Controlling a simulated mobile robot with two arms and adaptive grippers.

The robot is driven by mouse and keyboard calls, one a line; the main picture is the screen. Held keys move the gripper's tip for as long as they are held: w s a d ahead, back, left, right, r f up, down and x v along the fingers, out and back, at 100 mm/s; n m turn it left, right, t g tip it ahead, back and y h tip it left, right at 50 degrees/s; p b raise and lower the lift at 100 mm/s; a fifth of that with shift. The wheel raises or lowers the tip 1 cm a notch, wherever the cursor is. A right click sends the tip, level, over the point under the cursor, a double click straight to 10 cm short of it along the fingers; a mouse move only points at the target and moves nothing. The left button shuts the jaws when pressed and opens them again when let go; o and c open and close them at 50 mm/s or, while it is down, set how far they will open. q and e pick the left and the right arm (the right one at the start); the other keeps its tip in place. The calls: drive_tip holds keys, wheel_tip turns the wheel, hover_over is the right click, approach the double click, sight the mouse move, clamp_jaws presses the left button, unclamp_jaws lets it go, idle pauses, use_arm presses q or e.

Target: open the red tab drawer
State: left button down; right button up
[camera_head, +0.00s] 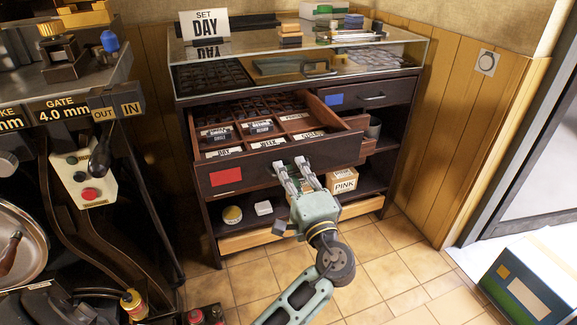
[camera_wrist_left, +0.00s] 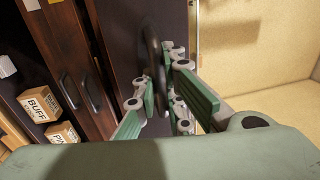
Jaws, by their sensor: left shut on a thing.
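The red tab drawer (camera_head: 340,153) is pulled well out of the dark cabinet, and its lettered compartments show. The red tab (camera_head: 226,176) is on the left of its front. My left gripper (camera_head: 290,166) is at the middle of that front, shut on the drawer handle. In the left wrist view the dark curved handle (camera_wrist_left: 153,48) runs down between the green finger pads. The fingers partly hide the handle in both views. My right gripper is not in view.
A blue tab drawer (camera_head: 357,98) is closed at the upper right. A glass top with a SET DAY sign (camera_head: 205,26) is above. Boxes, including PINK (camera_head: 343,183), sit on the lower shelf. A machine stands left. A carton (camera_head: 530,285) is on the floor right.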

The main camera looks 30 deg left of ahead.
use_arm(q)
drive_tip(key=c, duration=2.1)
unclamp_jaws()
drive_tip(key=shift+d, duration=0.1)
drive_tip(key=v, duration=1.2)
